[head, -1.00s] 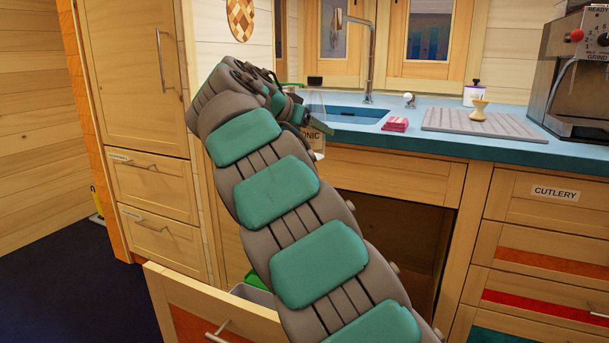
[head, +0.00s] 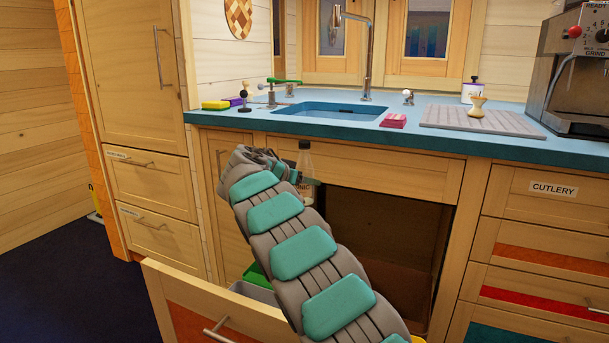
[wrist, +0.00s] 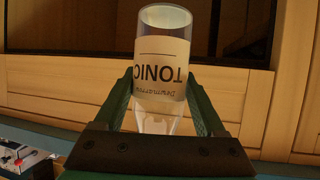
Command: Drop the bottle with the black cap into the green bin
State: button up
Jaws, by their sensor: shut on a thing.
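The clear bottle (head: 304,163) has a black cap and a white label reading TONIC. It hangs upright in front of the sink cabinet, just below the counter edge. My gripper (head: 302,181) is shut on it. In the wrist view the bottle (wrist: 163,62) sits between the two fingers of my gripper (wrist: 163,100), its label upside down in that picture. The green bin (head: 256,275) shows only partly, inside the pulled-out drawer, below and left of the bottle. My arm hides the rest of it.
The open drawer front (head: 205,310) stands out low at the left. A grey bin (head: 255,292) sits in the drawer beside the green one. The blue counter (head: 450,144) has a sink (head: 335,111), a pink cloth (head: 392,121) and a draining mat (head: 485,122). The cabinet opening (head: 385,235) is dark.

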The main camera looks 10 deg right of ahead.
aim_at(304, 190)
jog(key=shift+f, duration=1.7)
jog(key=o, duration=1.6)
jog(key=shift+c, duration=0.2)
jog(key=b+v, duration=0.1)
jog(key=v, duration=0.7)
jog(key=shift+f, duration=0.1)
jog(key=shift+d, duration=0.15)
